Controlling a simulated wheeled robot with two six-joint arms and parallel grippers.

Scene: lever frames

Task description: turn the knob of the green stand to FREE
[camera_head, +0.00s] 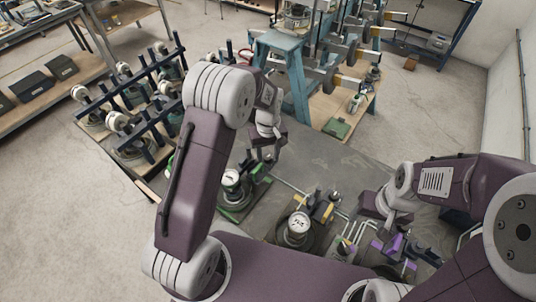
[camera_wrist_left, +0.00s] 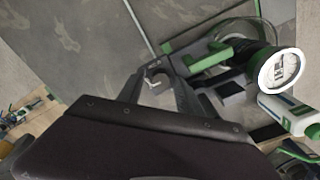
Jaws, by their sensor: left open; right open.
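The green stand (camera_head: 240,208) stands on the grey table left of centre in the head view, with a white round dial facing up. In the left wrist view its dial (camera_wrist_left: 279,68) is at the upper right, beside green bars (camera_wrist_left: 210,58) and a white-green cylinder. My left gripper (camera_head: 266,156) is open, just behind and right of the dial in the head view. In the wrist view my left gripper (camera_wrist_left: 163,84) has a small pale piece between its fingers; I cannot tell whether it is the knob. The FREE marking is not readable. My right gripper (camera_head: 372,208) is open above the table's right side.
A yellow stand (camera_head: 298,238) with a dial is right of the green one. A purple stand (camera_head: 398,246) is near my right gripper. A rack of dark-blue bars (camera_head: 130,105) and a teal frame (camera_head: 290,75) stand behind. Bare table lies between the grippers.

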